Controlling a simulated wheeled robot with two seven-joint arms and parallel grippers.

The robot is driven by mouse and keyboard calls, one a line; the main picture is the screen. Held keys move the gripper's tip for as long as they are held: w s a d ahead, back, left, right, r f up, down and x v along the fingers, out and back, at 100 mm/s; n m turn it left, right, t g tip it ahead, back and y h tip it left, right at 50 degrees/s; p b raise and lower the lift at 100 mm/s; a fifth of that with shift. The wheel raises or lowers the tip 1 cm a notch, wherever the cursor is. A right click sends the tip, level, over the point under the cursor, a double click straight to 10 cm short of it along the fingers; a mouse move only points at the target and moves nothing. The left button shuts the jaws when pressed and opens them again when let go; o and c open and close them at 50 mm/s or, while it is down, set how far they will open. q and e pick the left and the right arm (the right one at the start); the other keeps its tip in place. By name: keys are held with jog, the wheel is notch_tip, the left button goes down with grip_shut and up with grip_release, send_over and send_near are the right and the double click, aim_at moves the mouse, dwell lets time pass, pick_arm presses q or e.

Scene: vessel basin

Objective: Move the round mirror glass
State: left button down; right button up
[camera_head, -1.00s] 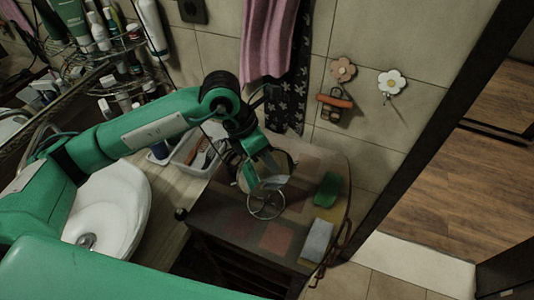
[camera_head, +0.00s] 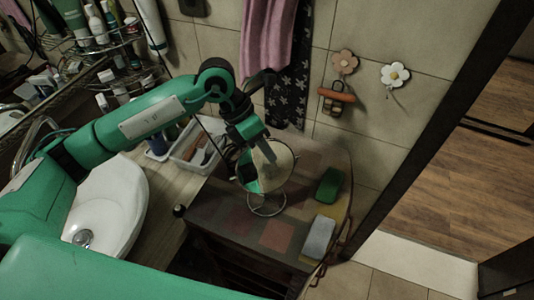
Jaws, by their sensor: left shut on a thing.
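The round mirror glass (camera_head: 280,170) stands upright and tilted above the patterned top of a dark cabinet, over a thin metal ring base (camera_head: 267,211). My left gripper (camera_head: 262,152) reaches down to its upper edge and is shut on it. The fingers cover part of the glass, and a green reflection shows in its left part. Whether the ring base still rests on the cabinet top is hard to tell. My right gripper is out of view.
On the cabinet (camera_head: 278,236), a green block (camera_head: 328,186) and a grey-yellow sponge (camera_head: 318,240) lie to the right. A white tray of small items (camera_head: 190,155) is left of the mirror. The sink (camera_head: 115,205) is further left. Towels (camera_head: 268,40) hang behind.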

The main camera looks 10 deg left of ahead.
pick_arm(q)
jog(key=g+h+b, duration=0.1)
jog(key=b, duration=0.1)
jog(key=w+f+g+h+b, duration=0.1)
jog(key=a+n+g+h+b, duration=0.1)
jog(key=b, duration=0.1)
jog(key=shift+w+f+g+b, duration=0.25)
jog(key=shift+f+g+b, duration=0.05)
jog(key=shift+f+g, duration=0.1)
jog(key=shift+w+a+f+n+g+h+b, duration=0.15)
jog(key=shift+n+g+h+b, duration=0.1)
jog(key=shift+g+h+b, duration=0.35)
jog(key=shift+w+f+n+g+h+b, duration=0.15)
jog(key=shift+n+g+h+b, duration=0.2)
jog(key=shift+b, duration=0.4)
jog(key=shift+s, duration=0.1)
jog(key=c, duration=1.6)
grip_release()
jog(key=shift+o, duration=0.5)
jog(key=shift+a+r, duration=0.1)
